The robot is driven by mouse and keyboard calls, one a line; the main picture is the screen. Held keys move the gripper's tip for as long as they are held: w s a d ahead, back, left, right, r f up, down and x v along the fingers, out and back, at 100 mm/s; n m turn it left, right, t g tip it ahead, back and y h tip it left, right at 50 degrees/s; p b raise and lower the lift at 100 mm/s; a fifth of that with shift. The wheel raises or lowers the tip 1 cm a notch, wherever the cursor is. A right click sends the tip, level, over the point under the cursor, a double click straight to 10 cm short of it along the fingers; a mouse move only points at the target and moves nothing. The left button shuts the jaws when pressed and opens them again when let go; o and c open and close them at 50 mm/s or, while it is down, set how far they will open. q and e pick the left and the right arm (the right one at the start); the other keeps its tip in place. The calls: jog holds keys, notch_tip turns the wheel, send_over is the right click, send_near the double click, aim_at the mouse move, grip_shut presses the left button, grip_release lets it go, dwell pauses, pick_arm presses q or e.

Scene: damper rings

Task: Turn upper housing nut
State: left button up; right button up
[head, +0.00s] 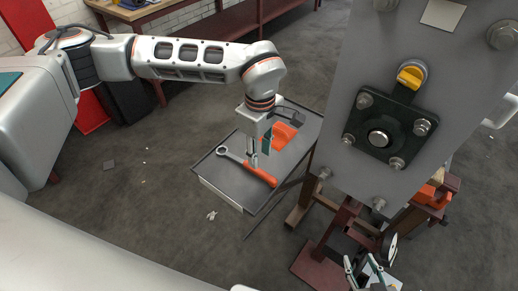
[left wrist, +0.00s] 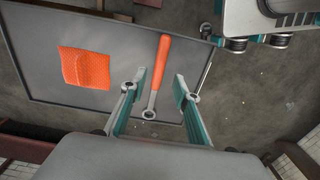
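A ring wrench with an orange handle (head: 260,174) lies on a grey tray (head: 208,170). In the left wrist view its handle (left wrist: 162,60) points up and its ring end (left wrist: 148,114) points down. My left gripper (head: 258,160) is over the tray at the wrench; in the left wrist view its fingers (left wrist: 158,88) are apart, either side of the wrench shaft, with gaps. A black housing (head: 400,120) with nuts at its corners sits on a grey panel (head: 330,120); upper ones include one nut (head: 365,100) and another (head: 422,126). My right gripper (head: 363,268) shows at the bottom edge, fingers apart.
A yellow cap (head: 410,76) sits above the housing. A dark red stand (head: 330,240) is below the panel. A workbench runs along the back. Floor left of the tray is mostly clear.

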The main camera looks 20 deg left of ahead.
aim_at(260, 171)
pick_arm(q)
jog(key=shift+f+b, duration=0.55)
jog(key=shift+f, duration=0.3)
notch_tip(260, 171, down, 4)
jog(key=b, duration=0.2)
jog(key=shift+f+b, duration=0.25)
jog(key=shift+b, duration=0.1)
jog(key=shift+f+b, duration=0.4)
jog(key=shift+f, duration=0.5)
pick_arm(e)
notch_tip(260, 171, down, 6)
jog(key=s, duration=0.1)
jog(key=shift+d, duration=0.15)
jog(key=shift+r, duration=0.15)
pick_arm(q)
jog(key=shift+c, duration=0.9)
grip_shut()
jog(key=shift+r, duration=0.1)
